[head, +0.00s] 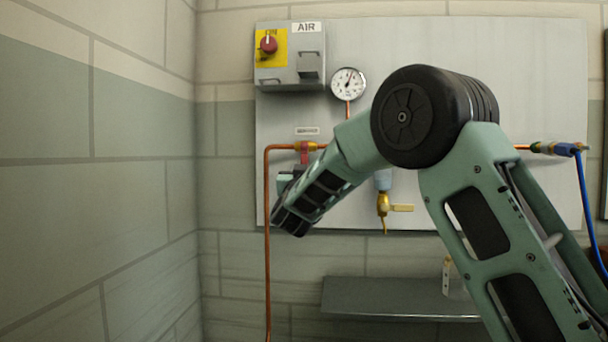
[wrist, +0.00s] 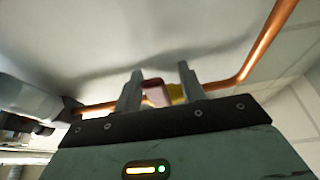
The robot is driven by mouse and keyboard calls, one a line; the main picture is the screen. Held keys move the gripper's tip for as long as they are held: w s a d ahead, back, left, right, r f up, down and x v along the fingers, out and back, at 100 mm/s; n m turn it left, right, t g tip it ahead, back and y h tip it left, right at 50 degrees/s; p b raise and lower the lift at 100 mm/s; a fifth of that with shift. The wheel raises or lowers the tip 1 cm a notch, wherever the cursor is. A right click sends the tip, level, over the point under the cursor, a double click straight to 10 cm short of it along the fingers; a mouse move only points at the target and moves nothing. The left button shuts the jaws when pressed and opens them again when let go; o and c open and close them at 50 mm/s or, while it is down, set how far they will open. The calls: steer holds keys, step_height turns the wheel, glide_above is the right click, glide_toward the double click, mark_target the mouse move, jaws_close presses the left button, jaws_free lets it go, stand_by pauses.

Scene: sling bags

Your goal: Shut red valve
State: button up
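The red valve handle (head: 304,153) hangs down from a brass valve body (head: 308,146) on the copper pipe, left of centre on the wall panel. In the wrist view the red handle (wrist: 154,91) shows between the two fingers of my gripper (wrist: 160,72), with yellow brass (wrist: 177,92) beside it. The fingers are apart, with a gap visible on the right of the handle. I cannot tell whether the left finger touches it. In the head view my arm reaches to the valve from the right, and my wrist hides part of the area below the handle.
A grey AIR box (head: 290,57) with a red knob (head: 268,44) on yellow and a pressure gauge (head: 348,83) sit above. A brass tap (head: 384,206) is right of my wrist. A grey shelf (head: 400,298) juts out below. The left wall (head: 95,150) stands close by.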

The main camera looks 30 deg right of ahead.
steer(key=v, duration=1.7)
steer(key=shift+s+a+f, duration=0.1)
steer(key=shift+a, duration=0.05)
